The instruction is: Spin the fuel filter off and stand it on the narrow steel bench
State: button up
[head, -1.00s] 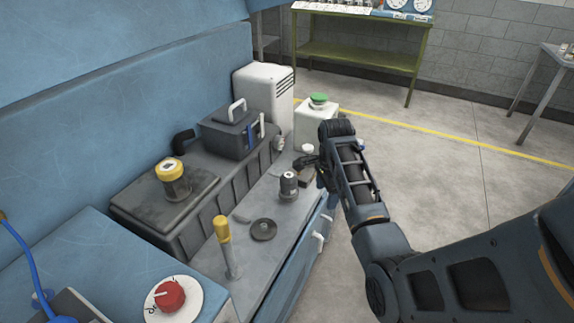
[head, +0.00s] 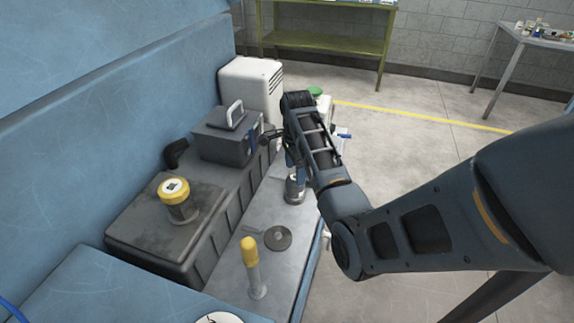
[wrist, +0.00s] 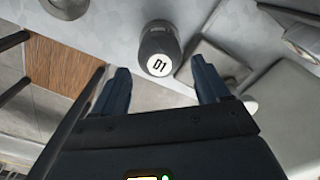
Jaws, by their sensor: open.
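In the head view the canister (head: 296,190) is partly hidden behind my arm. My gripper (wrist: 162,78) is open and empty in the wrist view. Its blue fingers lie to either side of the canister's line, with the canister just beyond the tips. In the head view my gripper (head: 292,163) points down close above the canister; contact cannot be told. A narrow grey metal table (head: 548,40), likely the steel bench, stands far right at the back.
A yellow-topped post (head: 252,265) and a dark disc (head: 278,237) sit on the ledge nearer me. A dark box with a yellow cap (head: 177,195) and a white unit (head: 250,82) line the left. A green bench (head: 325,38) stands behind. The floor to the right is open.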

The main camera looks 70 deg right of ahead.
aim_at(295, 187)
jog(key=shift+f, duration=3.85)
jog(key=shift+c, duration=0.3)
jog(key=c, duration=0.9)
jog(key=shift+o, duration=0.2)
jog(key=shift+a+r+n+p, duration=0.15)
jog(key=shift+n+p, duration=0.5)
jog(key=shift+n, duration=0.45)
jog(key=n, duration=0.3)
jog(key=shift+p, duration=0.4)
jog(key=shift+n+p, duration=0.5)
jog(key=shift+n, duration=0.7)
jog(key=shift+s+f+n, duration=0.1)
jog(key=shift+f+n, duration=0.15)
jog(key=shift+n, duration=1.15)
